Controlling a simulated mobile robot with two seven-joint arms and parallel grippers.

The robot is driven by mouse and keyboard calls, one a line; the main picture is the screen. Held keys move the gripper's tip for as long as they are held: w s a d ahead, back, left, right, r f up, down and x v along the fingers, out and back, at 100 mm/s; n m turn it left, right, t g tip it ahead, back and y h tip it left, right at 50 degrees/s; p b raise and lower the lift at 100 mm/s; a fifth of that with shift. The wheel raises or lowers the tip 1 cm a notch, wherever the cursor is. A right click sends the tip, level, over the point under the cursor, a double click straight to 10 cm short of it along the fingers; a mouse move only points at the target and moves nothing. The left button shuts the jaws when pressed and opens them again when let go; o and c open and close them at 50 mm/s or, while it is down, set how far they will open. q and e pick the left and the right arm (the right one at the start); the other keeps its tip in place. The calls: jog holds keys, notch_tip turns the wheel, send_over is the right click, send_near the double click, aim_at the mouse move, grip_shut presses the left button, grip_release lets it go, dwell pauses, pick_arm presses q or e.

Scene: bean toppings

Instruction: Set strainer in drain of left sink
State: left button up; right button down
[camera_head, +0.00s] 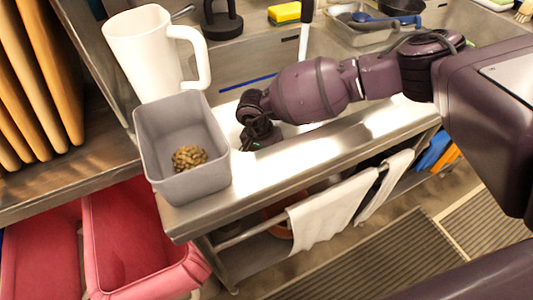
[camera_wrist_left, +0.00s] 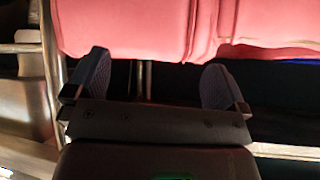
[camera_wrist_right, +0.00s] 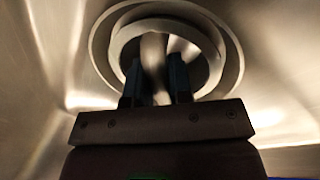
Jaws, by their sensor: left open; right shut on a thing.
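In the right wrist view my right gripper (camera_wrist_right: 157,70) is shut on the upright post of the metal strainer (camera_wrist_right: 153,48). The strainer's round rim lies inside the larger ring of the drain (camera_wrist_right: 236,62); I cannot tell whether it is fully seated or just above. In the head view my right gripper (camera_head: 259,138) reaches down into the left sink, which its arm and the front ledge mostly hide; the strainer is hidden there. My left gripper (camera_wrist_left: 157,80) is open and empty in its wrist view, facing pink bins.
A grey bin (camera_head: 160,130) holding a brown clump stands on the counter left of the sink, with a white pitcher (camera_head: 145,50) behind it. Pink bins (camera_head: 130,235) are below. White towels (camera_head: 325,215) hang on the front rail. A yellow sponge (camera_head: 284,13) is at the back.

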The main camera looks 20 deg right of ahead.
pick_arm(q)
jog(key=shift+s+f, duration=0.15)
pick_arm(e)
jog(key=shift+f, duration=0.4)
jog(key=c, duration=0.9)
grip_release()
jog(key=shift+c, duration=0.2)
notch_tip(320, 180, up, 6)
jog(key=shift+r+p, duration=0.2)
jog(key=shift+p, duration=0.45)
pick_arm(q)
jog(key=shift+d+r+p, duration=0.1)
jog(key=shift+r+p, duration=1.1)
jog(key=shift+r, duration=0.5)
pick_arm(e)
notch_tip(320, 180, up, 14)
jog(key=shift+f, duration=0.15)
pick_arm(q)
jog(key=shift+w+r, duration=0.1)
jog(key=shift+w, duration=0.1)
